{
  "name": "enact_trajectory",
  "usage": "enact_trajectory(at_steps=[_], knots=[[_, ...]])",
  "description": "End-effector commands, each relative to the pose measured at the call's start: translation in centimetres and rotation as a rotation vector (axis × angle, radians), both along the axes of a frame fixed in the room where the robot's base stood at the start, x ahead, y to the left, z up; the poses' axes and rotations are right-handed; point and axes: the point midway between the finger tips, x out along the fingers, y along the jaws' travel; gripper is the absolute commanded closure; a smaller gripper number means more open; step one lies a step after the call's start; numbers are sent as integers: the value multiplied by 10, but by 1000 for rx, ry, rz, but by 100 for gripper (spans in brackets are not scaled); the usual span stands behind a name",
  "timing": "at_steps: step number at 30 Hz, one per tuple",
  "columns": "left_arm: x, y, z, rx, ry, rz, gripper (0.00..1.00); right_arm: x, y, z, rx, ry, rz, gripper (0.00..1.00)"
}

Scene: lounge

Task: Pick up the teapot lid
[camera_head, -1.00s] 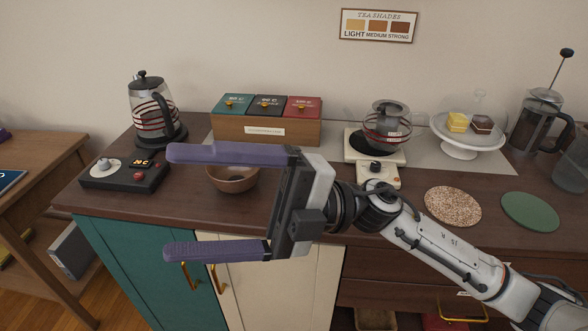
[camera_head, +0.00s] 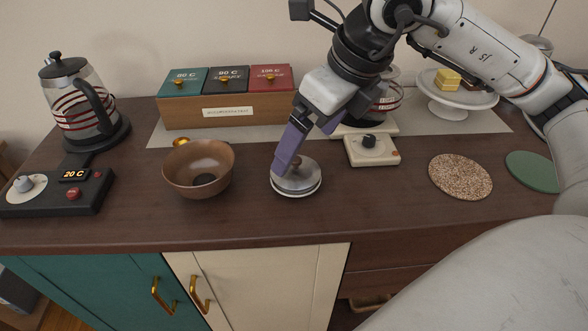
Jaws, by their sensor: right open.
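The lid that looks like the teapot's (camera_head: 298,186) is a round silver disc lying on the brown counter, right of the wooden bowl. My right gripper (camera_head: 300,158) reaches down over it from the upper right, with open purple fingers. One fingertip is at the lid's upper left, overlapping it in the picture; I cannot tell whether it touches. The other finger is partly seen, and the lid's middle is partly hidden. A glass teapot (camera_head: 385,104) with red stripes stands behind my gripper, mostly hidden. My left gripper is not in view.
A brown bowl (camera_head: 199,167) stands close left of the lid. A wooden tea box (camera_head: 228,112) stands behind. A kettle (camera_head: 82,105) is at far left. The counter in front is clear.

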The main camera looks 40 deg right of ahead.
Motion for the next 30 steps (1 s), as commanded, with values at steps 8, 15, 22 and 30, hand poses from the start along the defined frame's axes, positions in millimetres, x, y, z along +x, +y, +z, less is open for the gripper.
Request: enact_trajectory(at_steps=[8,15,22,30], knots=[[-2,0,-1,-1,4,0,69,10,7,-27,2,4,3,8],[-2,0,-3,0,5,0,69,20,11,-52,3,2,4,8],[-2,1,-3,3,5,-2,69,21,11,-53,4,0,5,8],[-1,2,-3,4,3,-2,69,21,11,-53,4,0,5,51]])
